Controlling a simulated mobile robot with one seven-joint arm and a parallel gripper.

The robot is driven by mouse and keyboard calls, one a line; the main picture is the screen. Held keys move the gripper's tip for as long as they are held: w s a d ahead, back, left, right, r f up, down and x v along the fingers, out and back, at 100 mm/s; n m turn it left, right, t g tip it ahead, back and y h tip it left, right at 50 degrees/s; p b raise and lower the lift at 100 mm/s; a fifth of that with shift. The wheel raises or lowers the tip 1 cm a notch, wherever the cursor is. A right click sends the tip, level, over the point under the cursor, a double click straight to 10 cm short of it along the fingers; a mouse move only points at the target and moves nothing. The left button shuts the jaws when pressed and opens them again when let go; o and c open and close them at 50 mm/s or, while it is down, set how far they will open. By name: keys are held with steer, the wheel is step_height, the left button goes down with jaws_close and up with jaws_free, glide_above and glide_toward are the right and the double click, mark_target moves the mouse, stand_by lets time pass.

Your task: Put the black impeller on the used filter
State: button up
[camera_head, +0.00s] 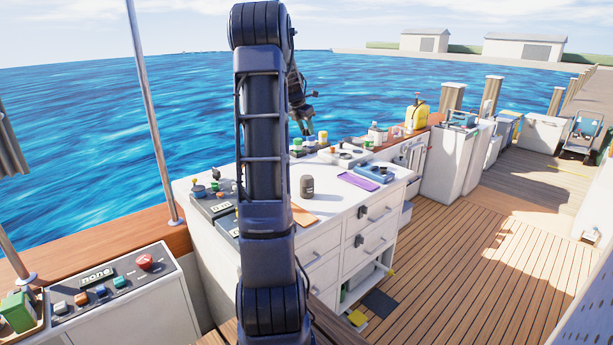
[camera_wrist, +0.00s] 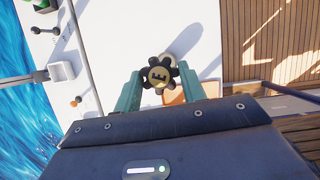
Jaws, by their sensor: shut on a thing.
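The black impeller (camera_wrist: 158,75) has dark rounded lobes and a pale marked centre. It sits between the teal fingers of my gripper (camera_wrist: 158,88), which is shut on it. In the head view my gripper (camera_head: 303,118) is raised, partly hidden behind my arm, and the impeller cannot be made out there. A dark upright cylinder (camera_head: 307,186), which looks like the used filter, stands on the white counter (camera_head: 336,205).
An orange-brown flat piece (camera_head: 303,215) lies near the counter's front. A purple tray (camera_head: 357,181) and a blue device (camera_head: 375,172) are to the right. Switch panels (camera_head: 213,199) are at the left, and small bottles (camera_head: 297,145) stand at the back.

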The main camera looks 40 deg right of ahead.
mark_target(308, 176)
step_height(308, 176, down, 19)
steer(key=shift+f, duration=0.15)
stand_by(0.5)
steer(key=shift+f, duration=0.2)
steer(key=o, duration=1)
steer(key=shift+r, duration=0.1)
